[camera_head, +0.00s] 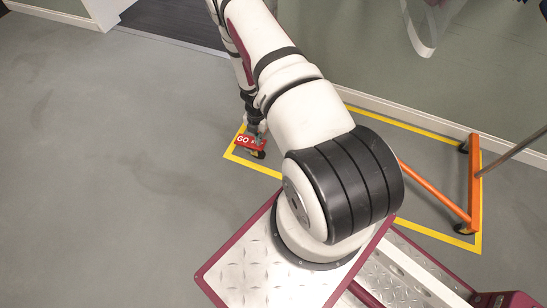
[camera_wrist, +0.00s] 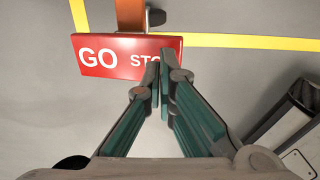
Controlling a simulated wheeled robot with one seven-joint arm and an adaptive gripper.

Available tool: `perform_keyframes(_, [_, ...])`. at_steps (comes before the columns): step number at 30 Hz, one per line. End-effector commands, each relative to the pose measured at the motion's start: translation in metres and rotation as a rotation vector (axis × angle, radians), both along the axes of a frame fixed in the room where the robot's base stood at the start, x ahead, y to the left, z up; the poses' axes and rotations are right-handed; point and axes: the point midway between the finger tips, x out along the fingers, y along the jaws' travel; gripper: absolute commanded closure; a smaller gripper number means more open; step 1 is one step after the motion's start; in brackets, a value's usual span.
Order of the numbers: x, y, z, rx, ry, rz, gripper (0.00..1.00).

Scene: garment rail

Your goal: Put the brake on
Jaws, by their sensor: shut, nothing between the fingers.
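The brake pedal is a red plate marked GO and STOP (camera_wrist: 105,62), at the end of an orange rail leg (camera_wrist: 130,14) in the wrist view. It shows in the head view as a small red plate (camera_head: 244,141) above a caster (camera_head: 259,154). My gripper (camera_wrist: 163,72) is shut and empty, its tips over the STOP end of the plate and hiding part of that word. In the head view my gripper (camera_head: 259,129) is right by the plate. I cannot tell whether the tips touch it or which way the plate is tilted.
Yellow tape (camera_head: 430,232) marks a box on the grey floor around the rail's orange base (camera_head: 430,190). A wall (camera_head: 480,75) stands behind it. My arm covers the middle of the rail base. The floor at left (camera_head: 110,160) is clear.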

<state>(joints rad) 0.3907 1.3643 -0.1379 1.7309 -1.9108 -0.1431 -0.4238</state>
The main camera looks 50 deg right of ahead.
Motion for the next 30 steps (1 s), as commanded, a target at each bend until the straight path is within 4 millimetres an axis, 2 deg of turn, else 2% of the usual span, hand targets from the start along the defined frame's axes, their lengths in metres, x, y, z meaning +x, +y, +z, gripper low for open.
perform_keyframes(30, [0.0, 0.0, -0.014, 0.0, 0.0, 0.0, 1.0])
